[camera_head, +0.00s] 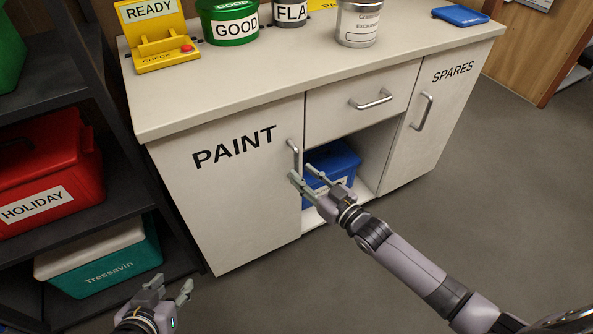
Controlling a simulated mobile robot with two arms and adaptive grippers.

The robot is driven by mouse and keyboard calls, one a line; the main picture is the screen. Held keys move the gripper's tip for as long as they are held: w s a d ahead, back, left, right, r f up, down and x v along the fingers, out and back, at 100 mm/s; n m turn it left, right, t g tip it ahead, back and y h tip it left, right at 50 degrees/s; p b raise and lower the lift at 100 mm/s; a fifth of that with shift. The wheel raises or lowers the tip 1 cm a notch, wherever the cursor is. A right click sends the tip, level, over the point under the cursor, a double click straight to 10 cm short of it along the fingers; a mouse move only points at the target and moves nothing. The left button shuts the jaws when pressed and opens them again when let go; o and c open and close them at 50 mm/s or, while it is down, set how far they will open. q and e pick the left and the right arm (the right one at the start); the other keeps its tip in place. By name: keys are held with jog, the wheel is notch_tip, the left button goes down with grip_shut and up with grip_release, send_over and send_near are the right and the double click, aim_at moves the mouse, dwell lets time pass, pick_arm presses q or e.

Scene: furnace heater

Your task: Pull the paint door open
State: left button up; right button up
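The paint door (235,195) is the white cabinet front marked PAINT on the left, and it looks closed. Its upright metal bar handle (294,154) is near the door's right edge. My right gripper (304,174) comes in from the lower right and is open. Its fingertips are at the lower end of the handle in the picture; I cannot tell whether they touch it. My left gripper (172,282) is open and empty at the lower left, in front of the cabinet and apart from the door.
A drawer (360,100), an open bay with a blue bin (336,160) and the SPARES door (447,100) lie to the right. Shelves at left hold a red HOLIDAY box (40,175) and a teal bin (105,270). Several things stand on the countertop (290,65). Floor in front is clear.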

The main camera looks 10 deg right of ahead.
aim_at(296, 168)
pick_arm(q)
jog(key=shift+w+d+r+t+h+b, duration=0.2)
jog(key=shift+w+d+r+t, duration=0.15)
jog(key=shift+w+r+t, duration=0.4)
jog(key=shift+w+d+r+t+h+b, duration=0.15)
jog(key=shift+w+d+r+t, duration=0.3)
jog(key=shift+w+r, duration=0.45)
pick_arm(e)
jog(key=shift+x, duration=1.9)
pick_arm(q)
jog(key=shift+a, duration=0.1)
pick_arm(e)
jog(key=shift+c, duration=0.5)
pick_arm(q)
jog(key=shift+f, duration=0.1)
pick_arm(e)
grip_shut()
